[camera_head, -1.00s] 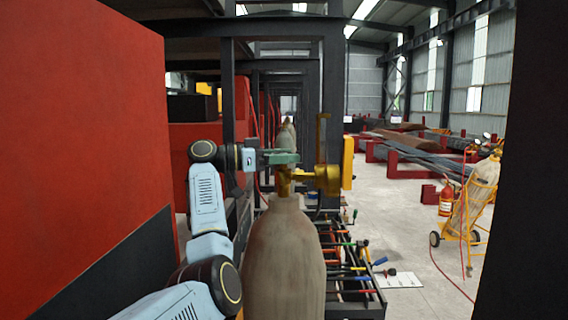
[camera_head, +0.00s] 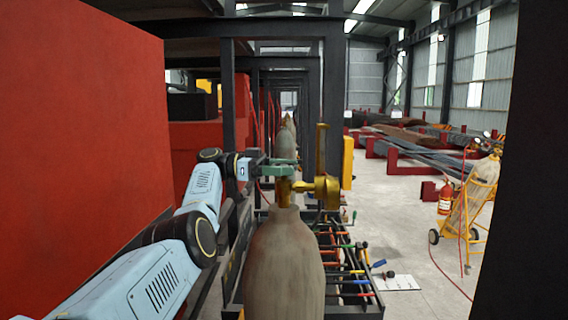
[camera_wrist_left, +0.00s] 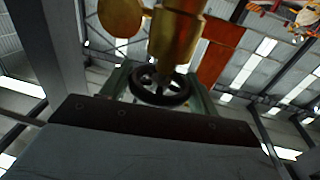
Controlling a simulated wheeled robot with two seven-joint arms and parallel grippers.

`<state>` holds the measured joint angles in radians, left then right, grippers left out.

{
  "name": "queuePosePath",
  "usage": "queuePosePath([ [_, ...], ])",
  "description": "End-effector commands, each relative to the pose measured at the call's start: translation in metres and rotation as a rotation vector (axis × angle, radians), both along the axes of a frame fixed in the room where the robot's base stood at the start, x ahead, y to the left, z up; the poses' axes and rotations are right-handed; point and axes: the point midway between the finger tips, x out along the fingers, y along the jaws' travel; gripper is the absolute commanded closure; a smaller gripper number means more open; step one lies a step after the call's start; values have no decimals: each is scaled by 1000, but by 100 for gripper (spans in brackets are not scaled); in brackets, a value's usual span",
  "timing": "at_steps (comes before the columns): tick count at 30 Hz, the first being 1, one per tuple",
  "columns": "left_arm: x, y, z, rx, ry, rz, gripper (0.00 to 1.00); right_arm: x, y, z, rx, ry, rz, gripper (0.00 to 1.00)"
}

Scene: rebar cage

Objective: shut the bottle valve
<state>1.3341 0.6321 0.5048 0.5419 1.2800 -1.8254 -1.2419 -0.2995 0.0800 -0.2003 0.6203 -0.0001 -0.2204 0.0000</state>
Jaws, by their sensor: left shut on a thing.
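The gas bottle (camera_head: 285,265) stands upright in the centre foreground of the head view, its body pale brown and worn. A brass valve (camera_head: 325,189) sits on its neck, with a brass upright piece (camera_head: 321,150) behind it. My left gripper (camera_head: 284,166), with green fingers, is at the top of the valve. In the left wrist view, the dark round handwheel (camera_wrist_left: 160,92) is between the two green fingers, below the brass valve body (camera_wrist_left: 176,38) in the picture. The gripper is shut on the handwheel. In the head view the gripper hides the wheel. My right gripper is not in view.
A rack of tools with coloured handles (camera_head: 350,262) stands just behind and right of the bottle. A large red panel (camera_head: 80,130) fills the left, and a dark post the right edge. A yellow trolley with a cylinder (camera_head: 475,205) stands right on open floor.

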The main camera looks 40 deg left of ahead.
Motion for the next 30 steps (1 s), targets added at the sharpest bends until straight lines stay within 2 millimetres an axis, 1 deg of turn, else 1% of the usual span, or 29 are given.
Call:
queuePosePath([
  [1, 0, 1, 3, -1, -2, -5, 62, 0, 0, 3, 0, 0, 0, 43],
  [8, 0, 1, 2, 0, -4, -24, 62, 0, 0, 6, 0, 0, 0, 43],
  [23, 0, 1, 2, 1, -5, -28, 62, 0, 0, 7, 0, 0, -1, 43],
  [24, 0, 1, 2, 2, -6, -28, 34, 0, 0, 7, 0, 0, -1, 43],
  [28, 0, 1, 1, 0, -4, -28, 18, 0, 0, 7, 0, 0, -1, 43],
  [30, 0, 0, 1, 1, -3, -29, 18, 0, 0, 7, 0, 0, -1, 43],
])
